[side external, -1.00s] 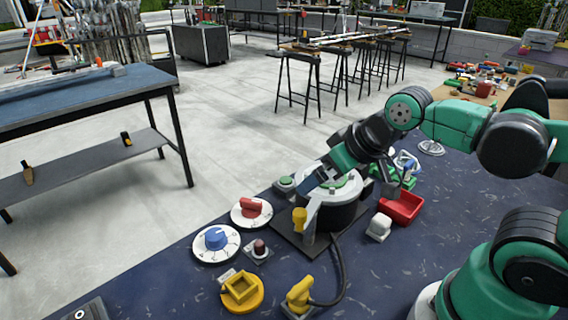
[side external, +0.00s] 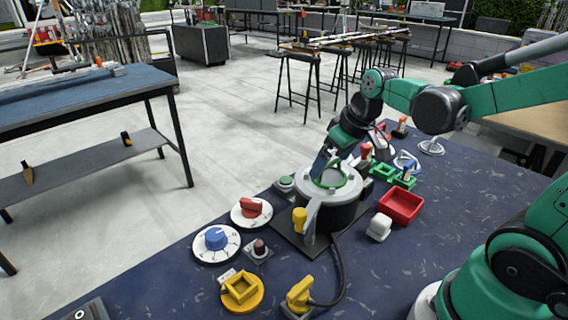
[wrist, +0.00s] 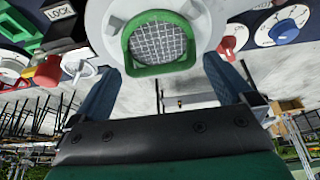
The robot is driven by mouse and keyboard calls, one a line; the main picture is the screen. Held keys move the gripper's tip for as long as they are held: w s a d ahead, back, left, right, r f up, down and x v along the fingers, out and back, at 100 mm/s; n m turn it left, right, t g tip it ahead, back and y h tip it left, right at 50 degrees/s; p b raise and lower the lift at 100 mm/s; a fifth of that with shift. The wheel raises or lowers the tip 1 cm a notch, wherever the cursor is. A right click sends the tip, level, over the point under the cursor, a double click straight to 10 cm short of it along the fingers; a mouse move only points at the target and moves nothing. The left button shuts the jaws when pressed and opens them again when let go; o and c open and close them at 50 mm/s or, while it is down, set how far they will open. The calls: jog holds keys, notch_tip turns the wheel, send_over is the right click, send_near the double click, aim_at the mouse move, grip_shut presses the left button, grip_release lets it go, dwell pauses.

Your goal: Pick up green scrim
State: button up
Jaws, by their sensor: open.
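The green scrim (wrist: 160,45), a green rim around a grey wire mesh, sits at the round pale holder in the wrist view. In the side view its green rim (side external: 342,184) shows at the top of the round drum (side external: 338,213). My gripper (wrist: 163,68) is open, its two blue fingers on either side of the scrim's lower rim. I cannot tell whether they touch it. In the side view my gripper (side external: 321,163) is at the far side of the scrim, and one finger is mostly hidden.
A red tray (side external: 401,206) and a white block (side external: 379,228) are right of the drum. A red knob (side external: 251,207), a blue knob (side external: 215,238) and a yellow square socket (side external: 241,289) are at the left. A cable (side external: 343,270) runs to a yellow plug (side external: 299,296). Green parts stand behind.

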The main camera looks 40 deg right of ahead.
jog(key=shift+w+f, duration=0.2)
jog(key=shift+f, duration=0.4)
jog(key=c, duration=0.9)
jog(key=shift+c, duration=0.2)
